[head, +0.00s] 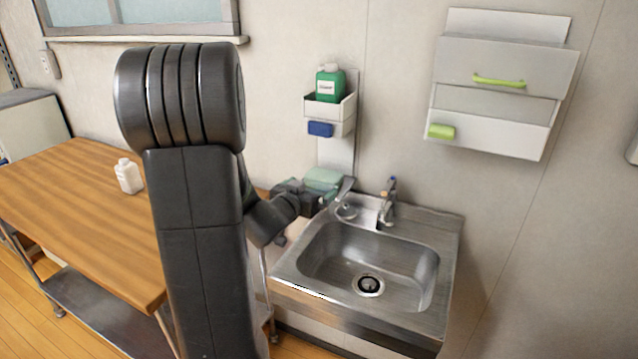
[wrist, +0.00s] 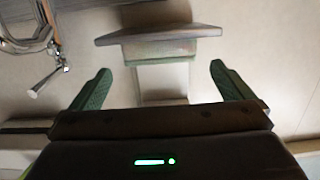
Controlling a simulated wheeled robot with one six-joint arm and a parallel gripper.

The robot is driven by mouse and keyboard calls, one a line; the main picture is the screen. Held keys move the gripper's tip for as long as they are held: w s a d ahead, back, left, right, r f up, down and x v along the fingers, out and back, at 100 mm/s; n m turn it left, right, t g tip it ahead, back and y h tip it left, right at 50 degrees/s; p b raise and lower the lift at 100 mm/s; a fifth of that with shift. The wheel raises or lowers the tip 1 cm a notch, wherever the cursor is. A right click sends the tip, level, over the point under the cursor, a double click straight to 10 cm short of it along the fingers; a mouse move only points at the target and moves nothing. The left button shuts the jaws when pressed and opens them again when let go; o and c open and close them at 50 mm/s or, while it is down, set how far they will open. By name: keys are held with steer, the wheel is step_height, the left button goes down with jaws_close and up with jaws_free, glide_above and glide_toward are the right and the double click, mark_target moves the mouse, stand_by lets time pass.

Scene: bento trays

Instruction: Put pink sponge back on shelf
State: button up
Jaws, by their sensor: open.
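I see no pink sponge in either view. My gripper (head: 325,188) is beside the back left of the sink, in front of the wall, partly behind my own arm in the head view. In the wrist view my gripper (wrist: 162,82) is open, its two green fingers wide apart with nothing held between them. A small white wall shelf (head: 342,112) hangs above the gripper. It holds a green bottle (head: 329,84), and a blue sponge (head: 320,129) sits at its lower front. Beyond the fingers, the wrist view shows a dark flat ledge on a pale upright piece.
The steel sink (head: 448,262) with its tap (head: 387,204) is right of my gripper. A wall dispenser (head: 500,130) with a green sponge (head: 441,131) hangs at upper right. A wooden table (head: 75,215) with a white bottle (head: 128,176) stands at left.

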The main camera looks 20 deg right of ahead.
mark_target(323, 176)
steer(key=v, duration=0.3)
steer(key=shift+s+a, duration=0.25)
steer(key=shift+a, duration=0.05)
steer(key=x, duration=1.2)
steer(key=shift+d+p, duration=0.1)
steer(key=shift+p, duration=0.2)
steer(key=shift+w+r, duration=0.1)
steer(key=shift+r, duration=0.2)
steer(key=shift+s+a+r, duration=0.2)
steer(key=shift+s+r, duration=0.05)
steer(key=shift+r, duration=0.35)
